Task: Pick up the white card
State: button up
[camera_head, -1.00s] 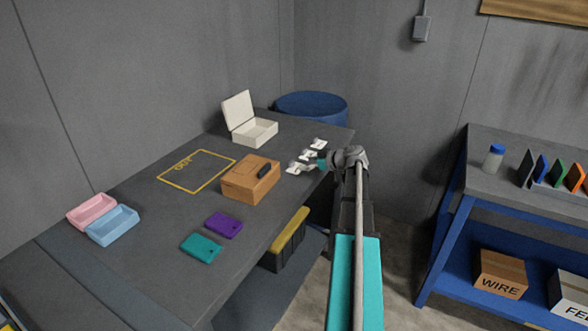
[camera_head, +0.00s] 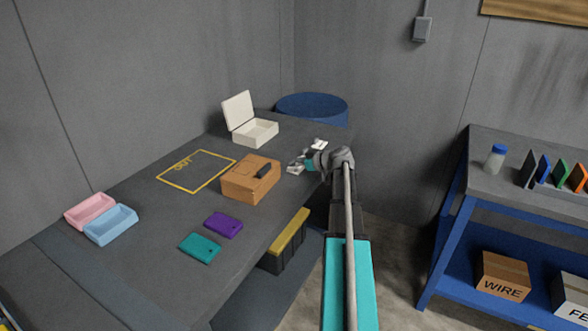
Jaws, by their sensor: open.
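A small pale patch, which looks like the white card (camera_head: 319,145), shows at the far right part of the dark table, partly hidden by my gripper. My gripper (camera_head: 301,162) is open at the table's right edge, beside and in front of this patch. Its fingertips point left over the tabletop. At this size I cannot tell whether a finger touches the card. A purple card (camera_head: 223,225) and a teal card (camera_head: 200,248) lie flat on the nearer part of the table.
An open white box (camera_head: 254,133) stands behind. A yellow outline (camera_head: 197,171) marks clear tabletop. A blue drum (camera_head: 312,106) stands beyond the table.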

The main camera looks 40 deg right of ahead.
jog(key=c, duration=0.9)
jog(key=shift+r, duration=0.1)
notch_tip(320, 180, up, 3)
jog(key=p, duration=0.2)
jog(key=shift+p, duration=0.4)
jog(key=shift+s+d+r+p, duration=0.6)
jog(key=shift+s+r+p, duration=1.1)
jog(key=shift+s, duration=0.55)
jog(key=shift+s+d+r+p, duration=0.65)
jog(key=shift+s+r+p, duration=1)
jog(key=shift+s, duration=0.6)
jog(key=shift+s+d+r+p, duration=0.6)
jog(key=shift+s+r+p, duration=1.05)
jog(key=shift+s, duration=0.6)
jog(key=shift+f, duration=0.1)
